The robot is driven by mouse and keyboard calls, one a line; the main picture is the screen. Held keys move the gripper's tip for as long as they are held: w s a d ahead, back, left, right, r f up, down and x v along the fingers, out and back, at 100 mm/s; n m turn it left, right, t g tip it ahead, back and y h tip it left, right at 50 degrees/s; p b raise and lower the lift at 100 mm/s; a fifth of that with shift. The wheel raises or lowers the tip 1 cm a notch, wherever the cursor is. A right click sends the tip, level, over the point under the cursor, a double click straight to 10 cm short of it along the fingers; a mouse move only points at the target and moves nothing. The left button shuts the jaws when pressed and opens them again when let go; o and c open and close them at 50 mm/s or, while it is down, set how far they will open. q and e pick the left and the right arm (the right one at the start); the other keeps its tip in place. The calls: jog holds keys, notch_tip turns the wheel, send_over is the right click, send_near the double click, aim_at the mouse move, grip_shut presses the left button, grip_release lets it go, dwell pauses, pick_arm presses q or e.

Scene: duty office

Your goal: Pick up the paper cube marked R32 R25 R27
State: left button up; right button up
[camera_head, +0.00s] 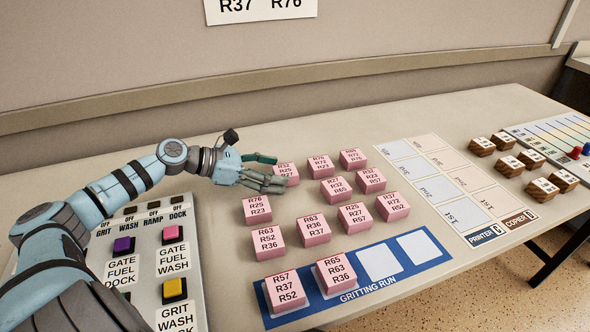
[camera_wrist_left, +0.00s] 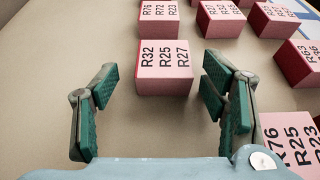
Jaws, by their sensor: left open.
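The pink paper cube marked R32 R25 R27 (camera_head: 287,170) sits at the back left of the group of cubes on the table. In the left wrist view the same cube (camera_wrist_left: 165,68) stands upright with its label readable, just beyond and between the fingertips. My left gripper (camera_head: 266,170) is open beside the cube and partly covers it in the head view. In the left wrist view the green fingers (camera_wrist_left: 160,85) are spread on either side with nothing between them. My right gripper is not in view.
Several other pink cubes (camera_head: 334,189) stand close on the right and in front. A blue GRITTING RUN strip (camera_head: 420,248) holds two cubes. A button panel (camera_head: 140,255) lies at the left under my arm. Wooden blocks (camera_head: 508,165) stand at the right. The table behind the cubes is clear.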

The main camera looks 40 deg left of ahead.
pick_arm(q)
jog(key=shift+s, duration=0.1)
jog(key=shift+s+r, duration=0.2)
jog(key=shift+r, duration=0.05)
jog(key=c, duration=0.6)
jog(key=shift+w+d, duration=0.1)
jog(key=shift+d, duration=0.05)
jog(key=c, duration=0.6)
jog(key=shift+f, duration=0.1)
jog(key=shift+c, duration=0.2)
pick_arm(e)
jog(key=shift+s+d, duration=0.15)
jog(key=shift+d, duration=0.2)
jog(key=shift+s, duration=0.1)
